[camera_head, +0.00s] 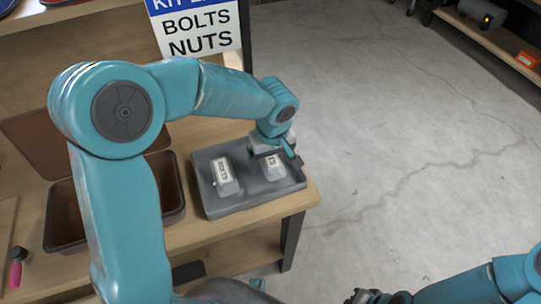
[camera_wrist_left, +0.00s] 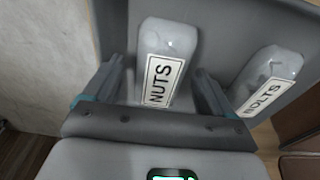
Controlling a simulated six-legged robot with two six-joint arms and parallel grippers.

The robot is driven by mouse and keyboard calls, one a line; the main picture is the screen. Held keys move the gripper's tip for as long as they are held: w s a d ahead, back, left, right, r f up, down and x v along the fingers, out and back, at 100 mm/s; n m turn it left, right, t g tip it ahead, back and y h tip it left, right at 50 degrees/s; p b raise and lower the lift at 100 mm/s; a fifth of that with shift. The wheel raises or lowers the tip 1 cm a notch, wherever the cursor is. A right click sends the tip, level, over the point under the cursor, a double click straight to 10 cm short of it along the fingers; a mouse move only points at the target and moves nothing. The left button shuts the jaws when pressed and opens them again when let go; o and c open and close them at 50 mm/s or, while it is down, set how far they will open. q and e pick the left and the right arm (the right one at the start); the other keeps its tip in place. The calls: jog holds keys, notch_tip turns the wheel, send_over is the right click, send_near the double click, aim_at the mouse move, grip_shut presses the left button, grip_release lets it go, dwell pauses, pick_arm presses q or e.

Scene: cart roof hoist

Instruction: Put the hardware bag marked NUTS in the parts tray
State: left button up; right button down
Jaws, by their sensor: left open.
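The grey parts tray (camera_head: 240,204) lies on the wooden bench near its right end. The pale bag marked NUTS (camera_wrist_left: 168,50) lies in the tray; in the head view it is the right-hand bag (camera_head: 272,168), partly covered by my gripper. My left gripper (camera_head: 281,157) is over it, open, with one finger on each side of the bag in the left wrist view (camera_wrist_left: 158,90). A second bag, marked BOLTS (camera_wrist_left: 268,82), lies beside it in the tray (camera_head: 224,177). My right gripper (camera_head: 364,297) shows only partly at the bottom edge; its jaws are unclear.
A brown bin (camera_head: 66,212) with a raised lid stands left of the tray, partly behind my left arm. A sign (camera_head: 197,30) listing BOLTS and NUTS stands at the back. A pink-handled tool (camera_head: 16,270) lies far left. Open concrete floor is to the right.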

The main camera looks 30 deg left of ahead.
aim_at(272, 163)
pick_arm(q)
jog(key=shift+r, duration=0.35)
notch_tip(272, 163, up, 12)
jog(key=s+d+p, duration=0.1)
jog(key=shift+f, duration=0.2)
jog(key=shift+s+f, duration=0.1)
